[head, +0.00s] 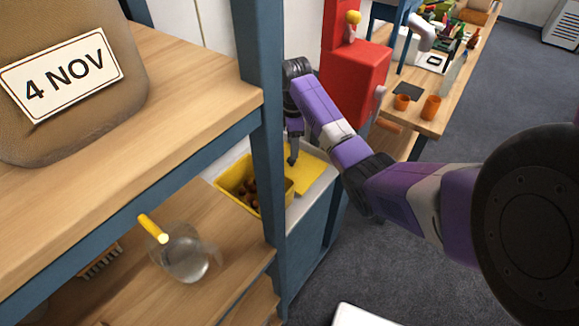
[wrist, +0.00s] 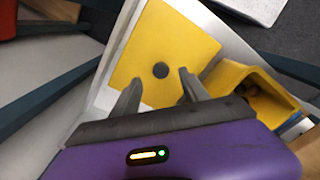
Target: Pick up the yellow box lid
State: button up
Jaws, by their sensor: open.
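The yellow box lid (head: 313,174) lies flat on the light counter beside the yellow box. In the wrist view the lid (wrist: 172,42) is a flat yellow square with a dark round knob (wrist: 160,70) at its middle. The yellow box (head: 225,180) is open and holds brown chestnuts (head: 250,192); part of it shows at the right of the wrist view (wrist: 262,75). My gripper (head: 292,160) is over the lid. Its fingers (wrist: 158,88) are open and empty, one on each side of the knob in the picture; the height above the lid is unclear.
A blue shelf post (head: 268,150) stands close in front of the box. The wooden shelf holds a brown sack (head: 70,120) marked 4 NOV and a glass jug (head: 185,258). A red machine (head: 355,75) stands behind the counter. A wooden table (head: 440,115) with orange cups is further right.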

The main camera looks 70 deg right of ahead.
aim_at(291, 164)
notch_tip(291, 164, down, 6)
jog(key=shift+w+a+r+p, duration=0.15)
jog(key=shift+p, duration=0.3)
grip_shut()
